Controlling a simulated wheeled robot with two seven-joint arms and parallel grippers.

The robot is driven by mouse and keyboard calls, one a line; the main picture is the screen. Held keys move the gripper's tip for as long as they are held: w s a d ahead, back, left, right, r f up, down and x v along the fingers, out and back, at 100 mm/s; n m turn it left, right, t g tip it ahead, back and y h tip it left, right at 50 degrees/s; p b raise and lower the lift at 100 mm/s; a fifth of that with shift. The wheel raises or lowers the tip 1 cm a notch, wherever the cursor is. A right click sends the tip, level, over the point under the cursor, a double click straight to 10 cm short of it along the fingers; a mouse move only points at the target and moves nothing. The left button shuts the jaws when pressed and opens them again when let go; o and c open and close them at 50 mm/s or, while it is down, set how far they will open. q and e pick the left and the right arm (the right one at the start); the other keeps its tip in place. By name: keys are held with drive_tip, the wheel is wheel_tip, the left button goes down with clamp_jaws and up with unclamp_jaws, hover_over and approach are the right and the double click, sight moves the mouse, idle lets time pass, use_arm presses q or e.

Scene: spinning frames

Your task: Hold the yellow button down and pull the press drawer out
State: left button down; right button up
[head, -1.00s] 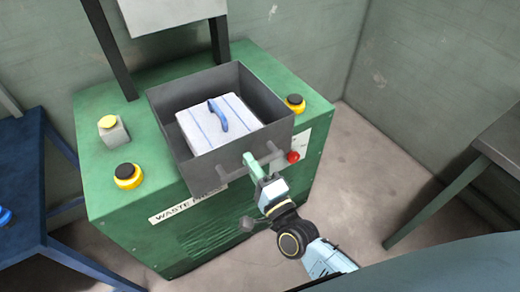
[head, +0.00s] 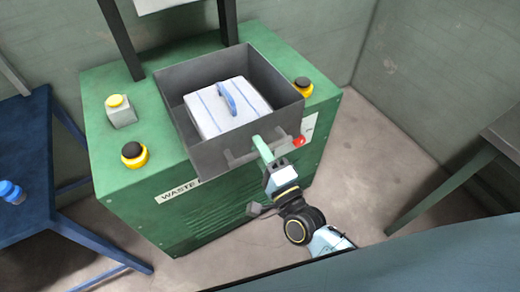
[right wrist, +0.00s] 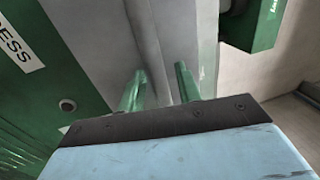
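The yellow button (head: 116,101) sits on a small grey box at the left of the green press's top. The press drawer (head: 188,135) is a dark grey open box that overhangs the press front. It holds a white block (head: 240,110) with a blue handle. My right gripper (head: 261,149) is at the bar handle (head: 238,157) on the drawer's front. My left gripper is not in view, and nothing touches the yellow button.
Two yellow-ringed black buttons (head: 134,154) (head: 302,87) and a red knob (head: 298,142) are on the press. A blue table (head: 30,220) with a blue object (head: 11,191) stands left, a dark table (head: 505,135) right. The floor (head: 370,170) right of the press is clear.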

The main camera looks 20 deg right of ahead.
drive_tip(key=v, duration=1.3)
drive_tip(key=shift+s, duration=0.2)
